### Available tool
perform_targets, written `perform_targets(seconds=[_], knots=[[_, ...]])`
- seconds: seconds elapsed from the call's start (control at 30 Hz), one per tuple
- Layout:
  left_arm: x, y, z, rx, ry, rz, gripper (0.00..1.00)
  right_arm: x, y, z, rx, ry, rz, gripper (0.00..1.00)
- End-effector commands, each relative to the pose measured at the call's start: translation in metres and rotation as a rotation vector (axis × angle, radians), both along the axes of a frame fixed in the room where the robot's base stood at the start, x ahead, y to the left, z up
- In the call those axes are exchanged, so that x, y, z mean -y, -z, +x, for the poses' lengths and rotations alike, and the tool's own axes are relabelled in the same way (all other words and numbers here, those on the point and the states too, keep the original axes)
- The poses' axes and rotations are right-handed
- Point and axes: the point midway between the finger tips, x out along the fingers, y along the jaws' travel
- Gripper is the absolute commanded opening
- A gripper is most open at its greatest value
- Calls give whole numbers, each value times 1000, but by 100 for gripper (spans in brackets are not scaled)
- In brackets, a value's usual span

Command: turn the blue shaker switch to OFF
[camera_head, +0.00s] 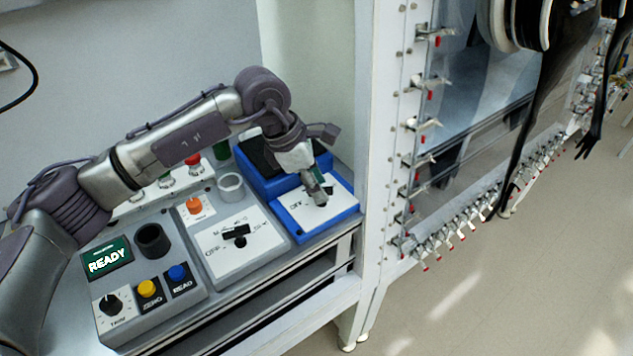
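The blue shaker (316,231) stands at the right end of the bench, with a blue body and a white front panel (336,208). The panel carries an OFF mark at its left; the other marks are too small or covered to read. My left gripper (319,196) points down over this panel, its fingertips at or just above the middle. The switch knob is mostly hidden by the fingers, so its setting and any contact cannot be told. Whether the fingers are open or shut is unclear. My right gripper is not in view.
A grey box with a black selector switch (237,237) and an orange knob (195,206) stands left of the shaker. Further left is a READY display (107,259) with yellow and blue buttons. A white frame post (378,150) rises close to the shaker's right.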

Motion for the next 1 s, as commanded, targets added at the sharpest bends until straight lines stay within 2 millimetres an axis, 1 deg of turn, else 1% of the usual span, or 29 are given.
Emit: perform_targets(seconds=[0.17, 0.27, 0.37, 0.6, 0.7, 0.83, 1.0], knots=[[0, -1, 0, -1, 1, 0, 38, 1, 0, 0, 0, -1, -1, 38], [-3, -9, 0, 2, 1, -1, 38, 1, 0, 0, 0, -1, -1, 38], [-9, -24, -1, 4, 1, -2, 38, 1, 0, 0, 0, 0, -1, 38], [-30, -72, -3, 4, -1, 0, 38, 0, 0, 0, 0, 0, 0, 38], [-36, -88, -4, 3, 0, -1, 38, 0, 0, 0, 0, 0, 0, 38], [-43, -103, -5, 1, 0, 0, 38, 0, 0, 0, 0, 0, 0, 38], [-46, -111, -5, 0, -1, 0, 38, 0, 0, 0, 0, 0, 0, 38]])
